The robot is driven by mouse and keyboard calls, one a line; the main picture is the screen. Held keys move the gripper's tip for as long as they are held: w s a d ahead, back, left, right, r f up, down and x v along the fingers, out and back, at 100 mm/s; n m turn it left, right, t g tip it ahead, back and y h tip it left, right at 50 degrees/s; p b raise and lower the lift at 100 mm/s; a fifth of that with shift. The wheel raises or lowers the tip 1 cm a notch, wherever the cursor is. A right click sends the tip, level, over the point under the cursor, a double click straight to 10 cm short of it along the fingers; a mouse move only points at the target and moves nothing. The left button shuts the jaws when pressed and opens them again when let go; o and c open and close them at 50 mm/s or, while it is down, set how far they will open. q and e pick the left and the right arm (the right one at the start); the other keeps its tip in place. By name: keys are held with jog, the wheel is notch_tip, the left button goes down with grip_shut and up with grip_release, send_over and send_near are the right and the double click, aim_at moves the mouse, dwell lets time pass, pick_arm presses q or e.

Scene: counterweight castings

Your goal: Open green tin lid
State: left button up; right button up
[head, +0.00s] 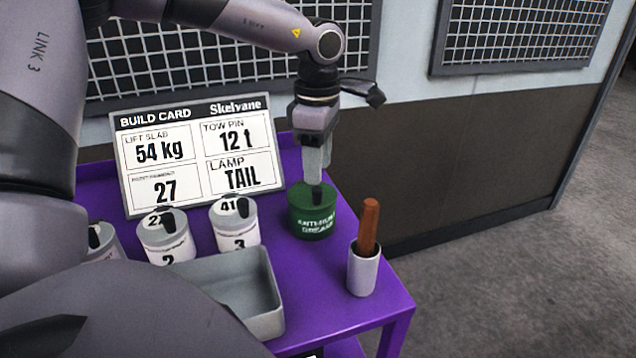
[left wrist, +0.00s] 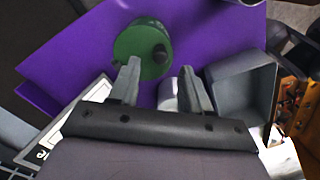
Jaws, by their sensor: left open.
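The green tin (head: 312,222), lettered as grease, stands upright on the purple table with its lid on. A small black knob shows on its lid; the knob also shows in the left wrist view (left wrist: 160,54). I cannot tell whether a finger touches the knob. My right gripper is out of view.
A grey open tray (head: 268,325) lies in front of several white numbered canisters (head: 236,228). A white cup (head: 362,275) holding a brown wooden handle (head: 369,225) stands right of the tin. The build card (head: 200,155) stands behind. The purple table's (head: 325,310) front right is clear.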

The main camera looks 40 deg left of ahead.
aim_at(317, 188)
pick_arm(q)
notch_tip(317, 188, down, 6)
jog(key=shift+r, duration=0.1)
grip_shut()
